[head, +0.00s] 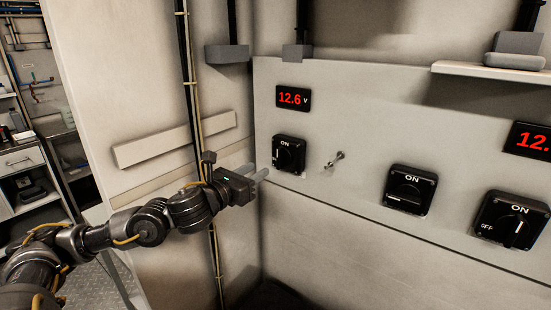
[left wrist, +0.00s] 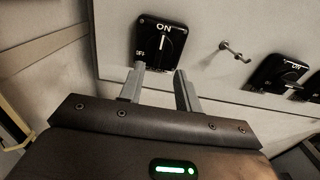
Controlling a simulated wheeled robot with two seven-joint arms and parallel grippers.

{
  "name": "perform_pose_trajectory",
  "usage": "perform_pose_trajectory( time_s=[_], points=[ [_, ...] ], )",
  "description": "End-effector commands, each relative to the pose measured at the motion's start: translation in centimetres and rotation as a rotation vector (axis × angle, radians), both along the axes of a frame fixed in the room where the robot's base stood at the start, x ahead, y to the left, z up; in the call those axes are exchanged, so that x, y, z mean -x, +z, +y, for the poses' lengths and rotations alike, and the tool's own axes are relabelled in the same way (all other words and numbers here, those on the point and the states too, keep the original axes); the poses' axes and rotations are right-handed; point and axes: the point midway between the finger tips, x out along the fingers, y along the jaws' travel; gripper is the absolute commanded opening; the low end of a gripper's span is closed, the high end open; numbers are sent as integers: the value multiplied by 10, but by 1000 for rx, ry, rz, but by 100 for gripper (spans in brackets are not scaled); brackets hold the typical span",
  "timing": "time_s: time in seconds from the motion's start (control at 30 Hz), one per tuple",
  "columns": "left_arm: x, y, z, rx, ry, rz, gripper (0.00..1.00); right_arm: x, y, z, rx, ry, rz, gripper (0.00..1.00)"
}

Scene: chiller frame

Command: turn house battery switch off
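The left rotary switch (head: 289,153) is black with ON at its top, on the panel under a red 12.6 V display. In the left wrist view this switch (left wrist: 162,40) shows ON above and OFF at its left, with its white mark upright towards ON. I can read no label naming the house battery switch. My left gripper (head: 257,171) is in front of and just left of this switch. In the left wrist view its two fingers (left wrist: 160,72) are apart with nothing between them, just below the switch. My right gripper is not in view.
A second red display (head: 530,140) and a shelf (head: 490,72) are at right. A wall with conduit stands left.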

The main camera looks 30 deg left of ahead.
Motion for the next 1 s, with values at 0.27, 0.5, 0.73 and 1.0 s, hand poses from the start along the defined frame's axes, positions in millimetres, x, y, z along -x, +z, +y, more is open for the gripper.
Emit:
perform_pose_trajectory(
  time_s=[0.27,0.5,0.73,1.0],
  points=[
    [-50,4,-8,5,1,2,34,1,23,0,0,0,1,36],
    [-86,2,-12,4,2,2,34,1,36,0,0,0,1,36],
    [-98,0,-14,3,1,1,34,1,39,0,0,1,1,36],
    [-99,0,-14,3,1,1,30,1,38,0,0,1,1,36]
  ],
)
